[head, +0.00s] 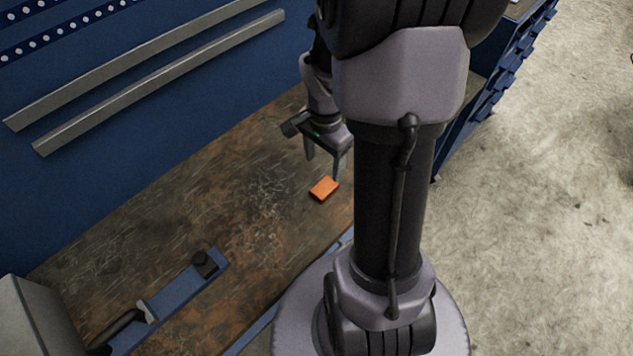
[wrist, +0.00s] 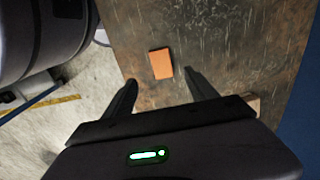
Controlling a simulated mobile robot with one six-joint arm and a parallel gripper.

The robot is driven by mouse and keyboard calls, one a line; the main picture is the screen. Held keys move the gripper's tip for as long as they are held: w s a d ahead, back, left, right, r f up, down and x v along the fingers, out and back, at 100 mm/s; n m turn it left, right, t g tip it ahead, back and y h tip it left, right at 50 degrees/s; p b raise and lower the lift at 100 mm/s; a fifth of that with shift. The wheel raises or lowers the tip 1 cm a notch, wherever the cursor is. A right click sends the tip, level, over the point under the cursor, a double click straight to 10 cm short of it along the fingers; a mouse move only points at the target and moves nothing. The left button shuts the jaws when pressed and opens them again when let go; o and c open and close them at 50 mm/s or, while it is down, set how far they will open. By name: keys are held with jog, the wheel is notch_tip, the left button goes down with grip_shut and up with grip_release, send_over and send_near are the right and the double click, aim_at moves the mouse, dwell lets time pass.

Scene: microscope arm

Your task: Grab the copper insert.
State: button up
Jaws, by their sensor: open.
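The copper insert (head: 324,188) is a small flat orange block lying on the worn brown workbench (head: 240,210), near its front edge. In the wrist view the insert (wrist: 161,64) lies beyond the fingertips, roughly midway between them across the picture. My gripper (head: 325,165) is open and empty, fingers pointing down, above the bench and a little behind the insert in the head view. In the wrist view both fingers of my gripper (wrist: 162,84) are spread apart, and neither touches the insert.
A blue bar with a black knob (head: 205,264) lies on the bench at lower left, beside a grey box (head: 38,318). A blue wall with grey rails (head: 160,80) stands behind. Blue drawers (head: 500,80) stand at upper right. The bench around the insert is mostly clear.

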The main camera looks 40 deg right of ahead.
jog(key=b, duration=0.2)
send_over(325, 187)
jog(key=a, duration=0.1)
notch_tip(325, 187, down, 6)
jog(key=shift+s+r, duration=0.1)
jog(key=f, duration=0.2)
jog(key=f+b, duration=0.1)
jog(key=d+f+b, duration=0.1)
jog(key=f, duration=0.1)
jog(key=shift+f, duration=0.3)
jog(key=shift+a+r, duration=0.1)
jog(key=shift+r, duration=0.1)
jog(key=shift+c, duration=0.5)
grip_shut()
